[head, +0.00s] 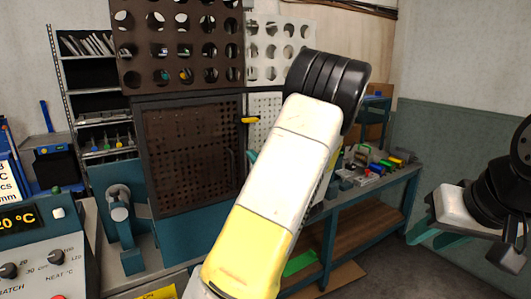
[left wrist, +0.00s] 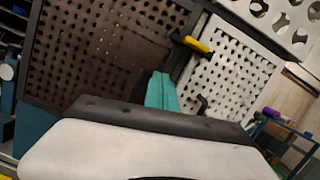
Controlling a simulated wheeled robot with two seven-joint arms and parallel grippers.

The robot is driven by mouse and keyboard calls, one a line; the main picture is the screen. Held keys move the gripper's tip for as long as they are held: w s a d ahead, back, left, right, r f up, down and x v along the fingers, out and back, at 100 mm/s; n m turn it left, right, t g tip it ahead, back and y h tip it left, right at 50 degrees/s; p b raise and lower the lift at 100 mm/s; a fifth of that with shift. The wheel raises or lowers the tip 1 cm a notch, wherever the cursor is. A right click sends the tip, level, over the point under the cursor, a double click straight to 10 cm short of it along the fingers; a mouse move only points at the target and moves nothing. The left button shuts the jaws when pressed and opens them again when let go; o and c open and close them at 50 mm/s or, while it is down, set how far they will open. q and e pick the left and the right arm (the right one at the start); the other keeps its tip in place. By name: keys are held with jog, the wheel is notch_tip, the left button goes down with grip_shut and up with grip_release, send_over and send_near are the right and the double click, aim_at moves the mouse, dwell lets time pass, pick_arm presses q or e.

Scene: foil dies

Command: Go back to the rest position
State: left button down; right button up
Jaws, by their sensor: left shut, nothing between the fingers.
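My left arm crosses the middle of the head view, and its black joint is near the top centre. In the left wrist view my left gripper (left wrist: 162,92) has its teal fingers together, with nothing between them. It is in front of the perforated panels. In the head view only a bit of its teal finger (head: 252,155) shows beside the arm. My right gripper (head: 424,233) is at the right edge of the head view, with teal fingers partly hidden by its white body. I see nothing in it, and its opening is unclear.
A workbench (head: 385,185) with several small coloured items is at right. A control box (head: 30,250) is at lower left. Open floor lies at lower right.

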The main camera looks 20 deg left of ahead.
dwell(0.3)
pick_arm(q)
jog(key=s+a+f+n+g+h, duration=0.2)
jog(key=s+a+n+g, duration=0.25)
jog(key=s, duration=0.25)
jog(key=s+a+f+n+g+h, duration=0.1)
jog(key=s+a+f+n+g, duration=0.15)
jog(key=s+n+g, duration=0.45)
jog(key=s+d+f+n+h, duration=0.2)
jog(key=s+n+h, duration=0.15)
jog(key=s, duration=0.35)
jog(key=s+d+r+n+t+h, duration=0.2)
jog(key=d+h, duration=0.4)
jog(key=d, duration=0.3)
jog(key=s+d+r+n+t+h, duration=0.3)
jog(key=s+d+r+n+h, duration=0.2)
jog(key=d, duration=0.5)
jog(key=shift+s+r+h, duration=0.45)
jog(key=shift+s+h, duration=0.05)
jog(key=shift+h, duration=0.15)
